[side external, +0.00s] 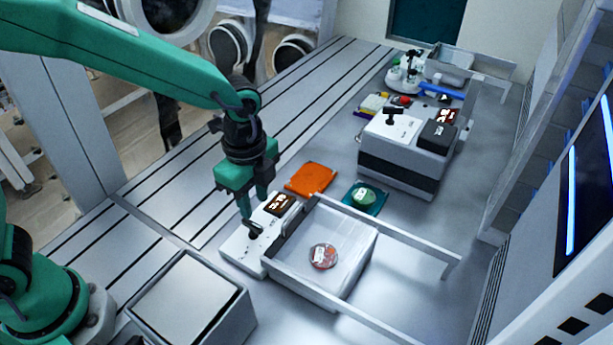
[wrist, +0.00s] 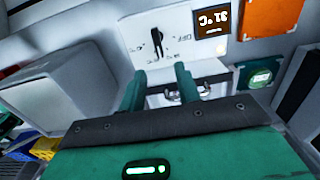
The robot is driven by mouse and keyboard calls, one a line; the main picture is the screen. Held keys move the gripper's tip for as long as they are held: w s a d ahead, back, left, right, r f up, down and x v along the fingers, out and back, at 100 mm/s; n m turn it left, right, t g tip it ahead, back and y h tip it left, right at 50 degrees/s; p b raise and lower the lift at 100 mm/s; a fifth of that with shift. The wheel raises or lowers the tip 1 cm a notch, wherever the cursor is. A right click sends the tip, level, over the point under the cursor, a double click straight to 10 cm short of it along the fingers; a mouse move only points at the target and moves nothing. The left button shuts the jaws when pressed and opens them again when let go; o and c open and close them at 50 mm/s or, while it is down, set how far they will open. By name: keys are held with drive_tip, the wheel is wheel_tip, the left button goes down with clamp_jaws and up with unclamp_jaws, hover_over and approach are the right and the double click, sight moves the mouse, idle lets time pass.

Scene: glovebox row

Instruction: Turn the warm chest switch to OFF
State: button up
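The near white unit, which looks like the warm chest (side external: 241,250), has a lit temperature display (side external: 282,204) and a black switch (side external: 254,229) on its panel. In the wrist view the switch (wrist: 157,44) stands roughly upright in the picture, with an upside-down OFF label (wrist: 183,38) to its right. The display (wrist: 211,20) reads a value in °C. My gripper (side external: 255,203) points down just above the switch. In the wrist view my gripper (wrist: 160,80) shows two green fingers apart, nothing between them. I cannot tell whether a fingertip touches the switch.
An orange mat (side external: 311,179) and a teal pad with a green dish (side external: 364,195) lie behind. A second unit (side external: 398,166) stands farther back. A grey box (side external: 187,297) stands front left.

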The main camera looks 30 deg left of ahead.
sight(258, 226)
drive_tip(key=shift+f, duration=3.5)
drive_tip(key=shift+c, duration=0.4)
clamp_jaws()
